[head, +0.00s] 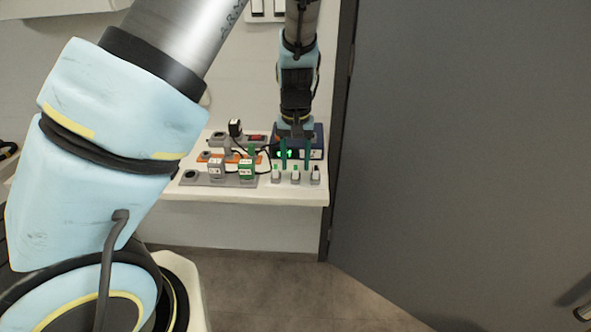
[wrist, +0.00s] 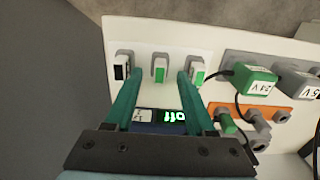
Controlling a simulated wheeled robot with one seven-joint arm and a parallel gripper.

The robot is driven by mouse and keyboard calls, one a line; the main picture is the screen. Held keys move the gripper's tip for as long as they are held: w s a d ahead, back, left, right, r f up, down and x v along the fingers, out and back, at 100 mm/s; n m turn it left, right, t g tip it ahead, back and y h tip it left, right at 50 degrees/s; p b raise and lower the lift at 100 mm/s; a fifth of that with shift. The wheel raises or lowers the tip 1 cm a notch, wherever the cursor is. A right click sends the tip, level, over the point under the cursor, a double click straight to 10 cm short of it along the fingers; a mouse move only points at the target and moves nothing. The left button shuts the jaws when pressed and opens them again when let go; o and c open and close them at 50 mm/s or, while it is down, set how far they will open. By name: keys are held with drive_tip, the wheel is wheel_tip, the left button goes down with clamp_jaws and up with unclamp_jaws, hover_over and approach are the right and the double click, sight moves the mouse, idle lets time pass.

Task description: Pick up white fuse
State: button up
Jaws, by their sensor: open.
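Three small fuses stand upright in grey holders in a row on the white shelf. In the head view the black-faced one (head: 315,174) is at the right. My gripper (head: 295,166) points down over the row, open and empty. In the wrist view its teal fingers flank the middle fuse; contact cannot be told.
A dark blue box (head: 316,150) with a green "off" display stands behind the fuses. Grey and orange socket bases with a green plug (head: 247,170), a grey plug (head: 216,168) and black cables are at left. A dark grey door (head: 460,150) is at right.

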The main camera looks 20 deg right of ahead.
drive_tip(key=shift+f, duration=0.65)
clamp_jaws()
idle(0.9)
